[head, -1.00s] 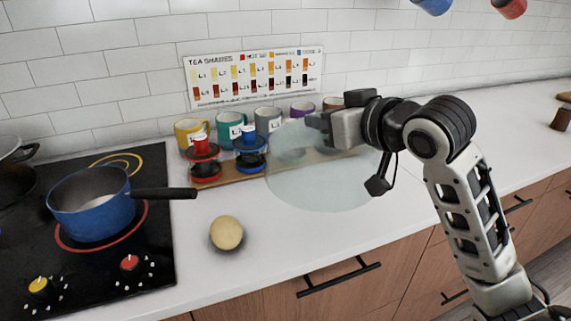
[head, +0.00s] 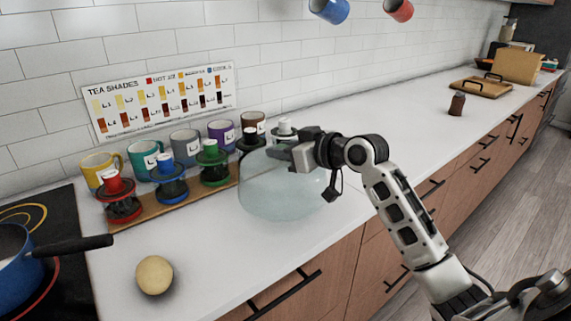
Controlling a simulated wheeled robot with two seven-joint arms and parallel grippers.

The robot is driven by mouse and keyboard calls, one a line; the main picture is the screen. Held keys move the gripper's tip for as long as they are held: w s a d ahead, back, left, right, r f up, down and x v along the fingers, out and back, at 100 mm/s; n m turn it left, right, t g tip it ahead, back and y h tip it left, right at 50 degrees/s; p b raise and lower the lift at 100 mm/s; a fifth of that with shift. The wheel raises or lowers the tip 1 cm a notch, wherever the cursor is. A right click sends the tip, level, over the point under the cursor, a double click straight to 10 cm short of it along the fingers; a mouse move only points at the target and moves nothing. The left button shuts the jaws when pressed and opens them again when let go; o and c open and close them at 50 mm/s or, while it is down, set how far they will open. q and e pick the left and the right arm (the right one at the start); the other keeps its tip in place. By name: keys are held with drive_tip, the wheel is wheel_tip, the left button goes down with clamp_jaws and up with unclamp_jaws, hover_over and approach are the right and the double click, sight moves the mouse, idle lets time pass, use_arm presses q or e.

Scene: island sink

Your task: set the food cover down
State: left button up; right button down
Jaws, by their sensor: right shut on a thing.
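The food cover (head: 283,193) is a clear, pale dome in the middle of the head view, at the right end of the wooden board with the tea gear. My right gripper (head: 284,152) is at the top of the cover and shut on it, with its fingertips partly hidden. The cover looks upright, with its rim low over the white counter (head: 215,262). I cannot tell whether the rim touches the counter. My left gripper is not in view.
Several mugs (head: 185,143) and lidded glass pots (head: 170,190) line the board (head: 205,195) left of the cover. A round yellow bun-like thing (head: 154,275) lies in front. A blue saucepan (head: 20,270) is on the hob. The counter beyond my right arm is mostly clear.

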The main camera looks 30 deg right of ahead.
drive_tip(key=f, duration=0.3)
drive_tip(key=shift+w+d+f, duration=0.1)
drive_tip(key=shift+d+f, duration=0.1)
drive_tip(key=shift+d, duration=0.15)
drive_tip(key=shift+f, duration=0.2)
drive_tip(key=shift+f, duration=0.1)
drive_tip(key=shift+f, duration=0.1)
drive_tip(key=c, duration=1.1)
unclamp_jaws()
